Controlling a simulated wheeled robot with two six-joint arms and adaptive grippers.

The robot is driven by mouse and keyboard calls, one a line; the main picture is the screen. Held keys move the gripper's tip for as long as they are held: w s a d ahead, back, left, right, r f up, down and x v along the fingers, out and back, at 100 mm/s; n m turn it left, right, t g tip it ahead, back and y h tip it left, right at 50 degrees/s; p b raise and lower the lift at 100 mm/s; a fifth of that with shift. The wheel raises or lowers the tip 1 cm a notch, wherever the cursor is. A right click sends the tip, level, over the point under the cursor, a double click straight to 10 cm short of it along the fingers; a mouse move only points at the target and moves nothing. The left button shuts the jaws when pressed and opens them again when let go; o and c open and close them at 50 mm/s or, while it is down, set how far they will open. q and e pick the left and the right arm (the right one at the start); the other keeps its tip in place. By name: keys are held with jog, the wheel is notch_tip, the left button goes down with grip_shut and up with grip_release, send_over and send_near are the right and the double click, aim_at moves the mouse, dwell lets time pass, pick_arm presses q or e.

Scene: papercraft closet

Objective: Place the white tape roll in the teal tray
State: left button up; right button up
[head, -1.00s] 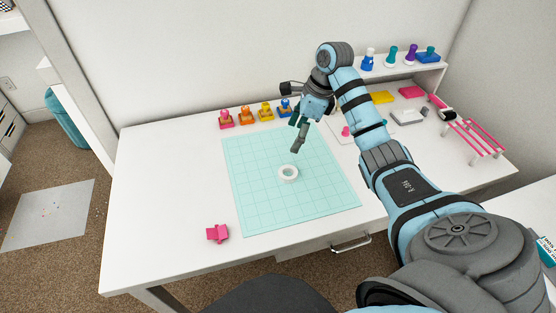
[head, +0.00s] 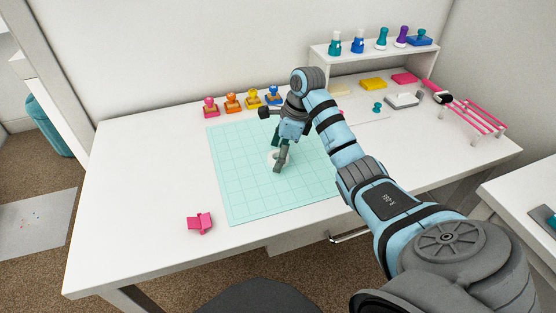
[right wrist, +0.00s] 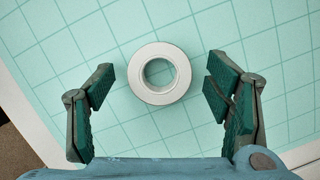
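The white tape roll (right wrist: 159,73) lies flat on the teal gridded cutting mat (head: 235,190). In the head view the roll (head: 270,155) is partly hidden behind my right gripper (head: 279,164). In the right wrist view my right gripper (right wrist: 160,92) is open, with one finger on each side of the roll and a gap to both. My left gripper is not in view. I cannot make out a teal tray in these frames.
A pink object (head: 200,223) lies at the table's front left. Several colourful stamps (head: 232,101) line the mat's back edge. A white shelf (head: 432,60) with bottles stands at the back right. A pink rack (head: 470,114) is at the right. The front left tabletop is mostly clear.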

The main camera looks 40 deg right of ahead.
jog(key=c, duration=1)
jog(key=shift+o, duration=0.2)
jog(key=shift+r, duration=0.1)
notch_tip(320, 180, up, 5)
jog(key=p, duration=0.2)
jog(key=shift+p, duration=0.3)
notch_tip(320, 180, up, 15)
jog(key=p, duration=1.4)
jog(key=shift+p, duration=0.4)
